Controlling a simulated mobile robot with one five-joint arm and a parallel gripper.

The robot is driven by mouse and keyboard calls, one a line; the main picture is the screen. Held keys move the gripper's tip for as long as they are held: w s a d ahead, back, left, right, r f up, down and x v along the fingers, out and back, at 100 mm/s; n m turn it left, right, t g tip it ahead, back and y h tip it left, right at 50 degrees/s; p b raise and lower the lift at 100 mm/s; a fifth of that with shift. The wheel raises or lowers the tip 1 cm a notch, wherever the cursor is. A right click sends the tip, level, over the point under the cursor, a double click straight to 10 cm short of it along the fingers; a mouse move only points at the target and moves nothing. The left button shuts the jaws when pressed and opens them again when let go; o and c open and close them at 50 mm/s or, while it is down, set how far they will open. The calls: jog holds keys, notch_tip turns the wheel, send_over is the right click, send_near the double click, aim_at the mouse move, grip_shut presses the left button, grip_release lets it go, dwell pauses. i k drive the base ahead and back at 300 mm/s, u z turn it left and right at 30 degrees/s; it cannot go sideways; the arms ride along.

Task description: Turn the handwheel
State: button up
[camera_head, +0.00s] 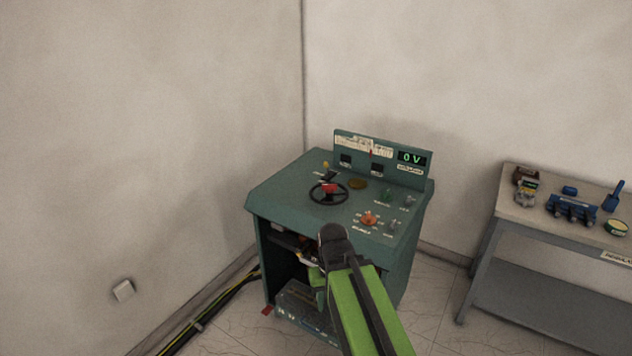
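The handwheel (328,195) is a small black wheel with a red centre. It lies on the sloped top of the green control console (277,187), left of the middle of the panel. My green and black arm reaches up from the bottom of the picture. Its dark upper end is in front of the console, below and apart from the handwheel. My gripper (312,258) shows only in part near the console's open front, and its fingers are too small and hidden to make out.
An orange-red knob (369,218) and several small switches sit right of the wheel. A display (411,158) reads 0 V. A grey workbench (507,209) with tools stands at right. Cables (222,297) run along the left wall. Tiled floor is clear between console and bench.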

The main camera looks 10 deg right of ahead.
aim_at(329, 187)
jog(key=u, duration=0.55)
jog(key=i, duration=1.05)
jog(key=u, duration=0.5)
jog(key=i, duration=0.65)
jog(key=z, duration=0.1)
